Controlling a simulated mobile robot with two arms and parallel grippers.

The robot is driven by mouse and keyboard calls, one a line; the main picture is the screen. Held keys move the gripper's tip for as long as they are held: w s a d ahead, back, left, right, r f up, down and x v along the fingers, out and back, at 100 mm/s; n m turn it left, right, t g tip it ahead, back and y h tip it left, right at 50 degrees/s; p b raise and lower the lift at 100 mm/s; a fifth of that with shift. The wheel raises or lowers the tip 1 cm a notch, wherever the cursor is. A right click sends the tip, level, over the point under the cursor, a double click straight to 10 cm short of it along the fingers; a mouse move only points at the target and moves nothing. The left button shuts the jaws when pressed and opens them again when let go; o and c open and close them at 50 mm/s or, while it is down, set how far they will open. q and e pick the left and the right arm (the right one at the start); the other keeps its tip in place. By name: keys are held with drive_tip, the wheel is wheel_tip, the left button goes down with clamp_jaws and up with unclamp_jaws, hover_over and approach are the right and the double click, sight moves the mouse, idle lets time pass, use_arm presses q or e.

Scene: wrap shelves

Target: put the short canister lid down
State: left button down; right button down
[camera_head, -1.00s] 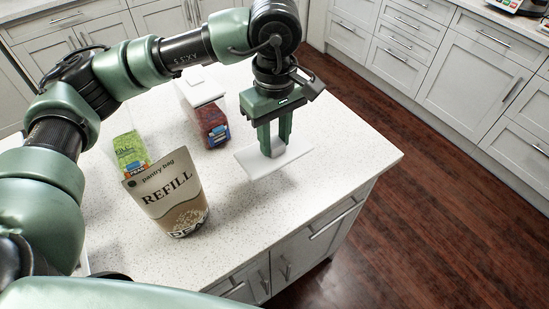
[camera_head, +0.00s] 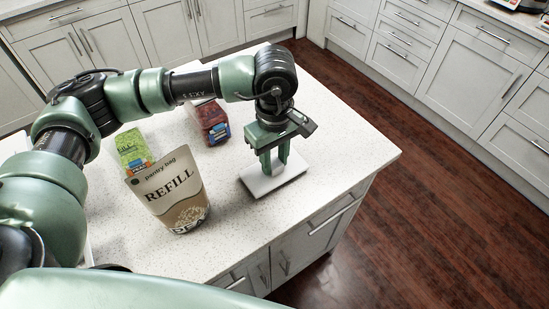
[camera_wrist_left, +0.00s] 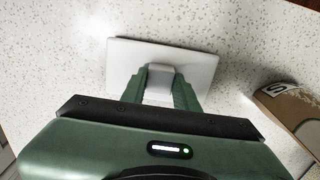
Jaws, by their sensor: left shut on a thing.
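The short canister lid (camera_head: 290,178) is a flat white square plate with a small raised knob. It is at or just above the counter, near the right side; I cannot tell whether it touches. My left gripper (camera_head: 274,167) points down over it, shut on the lid's knob. In the left wrist view the lid (camera_wrist_left: 205,65) spreads out beyond the fingers, and the gripper (camera_wrist_left: 160,85) has the knob between its fingertips. My right gripper is not in view.
A brown REFILL pantry bag (camera_head: 172,190) stands left of the lid and shows at the wrist view's right edge (camera_wrist_left: 300,112). The speckled white counter (camera_head: 340,120) is clear around the lid.

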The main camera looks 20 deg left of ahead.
use_arm(q)
drive_tip(key=c, duration=1.1)
unclamp_jaws()
drive_tip(key=shift+o, duration=0.2)
drive_tip(key=shift+r+p, duration=0.25)
drive_tip(key=shift+p, duration=0.1)
wheel_tip(320, 180, up, 12)
drive_tip(key=b, duration=0.3)
drive_tip(key=shift+f, duration=0.2)
